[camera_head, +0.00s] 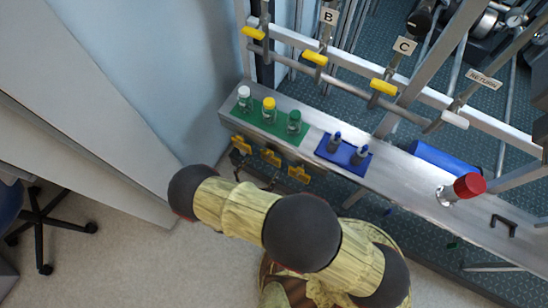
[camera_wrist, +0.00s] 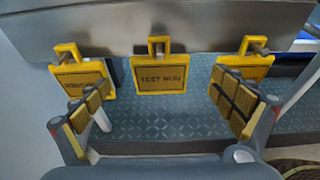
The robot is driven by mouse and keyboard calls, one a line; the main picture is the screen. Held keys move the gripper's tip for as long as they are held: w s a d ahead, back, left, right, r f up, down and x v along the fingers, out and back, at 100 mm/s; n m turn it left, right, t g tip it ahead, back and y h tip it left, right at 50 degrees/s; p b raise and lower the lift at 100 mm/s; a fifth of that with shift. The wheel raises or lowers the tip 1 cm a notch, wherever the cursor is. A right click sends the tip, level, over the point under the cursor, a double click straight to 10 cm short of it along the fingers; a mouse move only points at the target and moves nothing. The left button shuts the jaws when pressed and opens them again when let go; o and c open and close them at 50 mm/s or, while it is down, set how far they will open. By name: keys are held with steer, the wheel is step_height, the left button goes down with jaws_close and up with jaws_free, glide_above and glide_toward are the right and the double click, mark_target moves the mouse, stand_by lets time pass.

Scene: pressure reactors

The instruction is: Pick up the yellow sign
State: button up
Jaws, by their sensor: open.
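Three yellow signs hang from hooks along the front edge of a grey ledge. In the wrist view the middle sign (camera_wrist: 160,79) reads "TEST RUN" and faces me between my open fingers. The left sign (camera_wrist: 78,72) is partly covered by my left finger, its text unclear. The right sign (camera_wrist: 256,68) is partly covered by my right finger. The head view shows the left sign (camera_head: 240,145), middle sign (camera_head: 270,157) and right sign (camera_head: 299,174) below the ledge. My gripper (camera_wrist: 163,90) is open and empty; in the head view my arm mostly hides it.
Yellow-handled valves (camera_head: 315,58) and pipes stand behind. A chair (camera_head: 42,222) stands lower left.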

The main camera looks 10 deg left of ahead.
mark_target(269, 159)
steer(key=b+x, duration=0.2)
steer(key=x, duration=0.4)
steer(key=shift+b, duration=0.4)
steer(key=shift+c, duration=0.9)
steer(key=c, duration=1.1)
steer(key=shift+r, duration=0.3)
